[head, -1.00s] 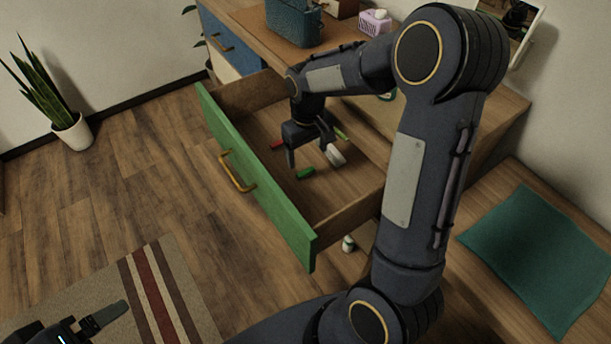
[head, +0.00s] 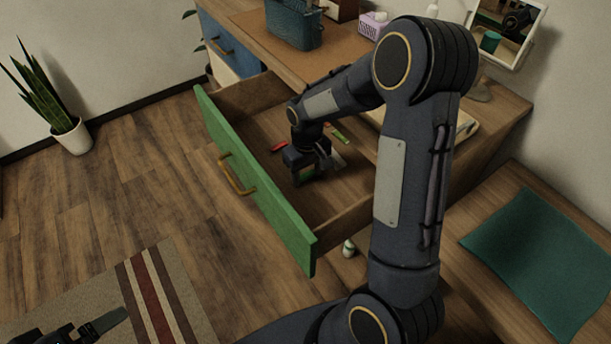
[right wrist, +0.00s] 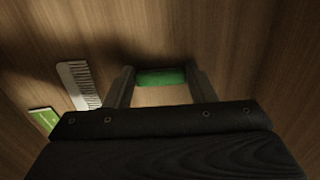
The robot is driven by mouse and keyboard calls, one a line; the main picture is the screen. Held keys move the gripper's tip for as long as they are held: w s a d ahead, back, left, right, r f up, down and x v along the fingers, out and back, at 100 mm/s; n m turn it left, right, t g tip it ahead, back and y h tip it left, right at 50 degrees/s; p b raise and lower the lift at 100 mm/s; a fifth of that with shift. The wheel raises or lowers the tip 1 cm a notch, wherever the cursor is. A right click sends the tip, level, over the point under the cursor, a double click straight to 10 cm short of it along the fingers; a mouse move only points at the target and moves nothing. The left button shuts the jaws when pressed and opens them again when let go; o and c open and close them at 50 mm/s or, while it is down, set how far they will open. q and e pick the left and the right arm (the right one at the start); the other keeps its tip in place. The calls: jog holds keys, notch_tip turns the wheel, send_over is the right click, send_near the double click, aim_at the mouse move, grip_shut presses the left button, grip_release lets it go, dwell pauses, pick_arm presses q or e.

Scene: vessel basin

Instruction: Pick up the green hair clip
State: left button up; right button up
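The green hair clip (right wrist: 161,77) lies on the drawer floor, between the fingertips of my right gripper (right wrist: 161,84) in the right wrist view. The fingers stand apart at either end of it; whether they touch it is hard to tell.
A pale comb (right wrist: 78,84) and a lighter green item (right wrist: 43,119) lie beside my right gripper. A red item (head: 278,146) lies deeper in the drawer. The drawer's green front (head: 262,190) and side walls bound the space.

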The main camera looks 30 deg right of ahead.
jog(key=c, duration=0.4)
jog(key=shift+r, duration=0.15)
